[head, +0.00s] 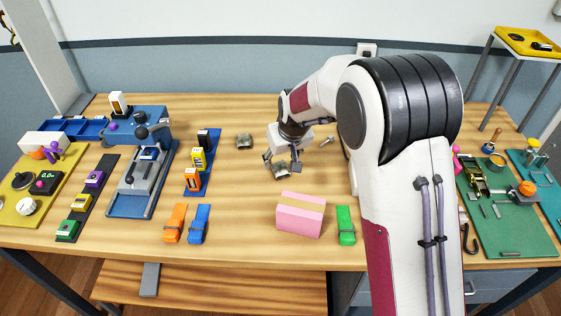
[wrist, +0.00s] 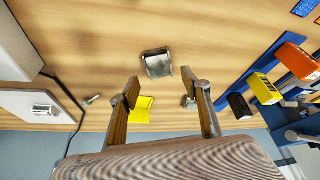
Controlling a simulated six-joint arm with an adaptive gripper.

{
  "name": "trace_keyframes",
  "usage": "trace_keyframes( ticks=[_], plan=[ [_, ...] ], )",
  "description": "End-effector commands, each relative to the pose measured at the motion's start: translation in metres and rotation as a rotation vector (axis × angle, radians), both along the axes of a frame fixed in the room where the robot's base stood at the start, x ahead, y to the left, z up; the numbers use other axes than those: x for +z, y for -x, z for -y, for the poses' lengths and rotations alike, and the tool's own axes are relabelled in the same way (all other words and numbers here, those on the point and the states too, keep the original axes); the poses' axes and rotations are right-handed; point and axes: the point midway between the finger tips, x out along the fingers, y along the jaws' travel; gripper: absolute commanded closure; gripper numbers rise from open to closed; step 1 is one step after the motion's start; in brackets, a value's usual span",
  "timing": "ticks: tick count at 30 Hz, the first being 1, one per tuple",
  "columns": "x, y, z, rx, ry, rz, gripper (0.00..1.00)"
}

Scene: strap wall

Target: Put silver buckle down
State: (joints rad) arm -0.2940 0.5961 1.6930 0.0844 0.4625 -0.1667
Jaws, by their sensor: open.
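A silver buckle (head: 281,172) lies on the wooden table directly below my gripper (head: 281,163). In the wrist view this buckle (wrist: 157,63) sits just beyond the gap between my fingertips (wrist: 161,83). The fingers are spread apart with nothing between them. I cannot tell whether a finger touches the buckle. A second silver buckle (head: 245,142) lies on the table to the left and farther back. In the wrist view it is partly hidden behind the right finger (wrist: 187,101).
A yellow piece (wrist: 141,109) lies between the fingers' outlines in the wrist view, hidden in the head view. A pink block (head: 301,213) and orange (head: 175,223), blue (head: 200,223) and green (head: 346,225) clips stand in front. A blue rail (head: 207,145) stands left. Bare table surrounds the buckle.

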Motion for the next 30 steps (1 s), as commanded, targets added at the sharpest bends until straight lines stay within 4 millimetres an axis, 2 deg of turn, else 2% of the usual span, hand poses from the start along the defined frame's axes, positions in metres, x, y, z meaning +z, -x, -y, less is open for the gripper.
trace_keyframes(
  ticks=[18,24,30],
  plan=[
    [0.068,0.025,0.011,0.000,0.000,0.001,0.53],
    [0.079,0.030,0.013,0.000,0.000,0.001,0.53],
    [0.081,0.031,0.013,0.000,0.000,-0.001,0.53]
  ],
)
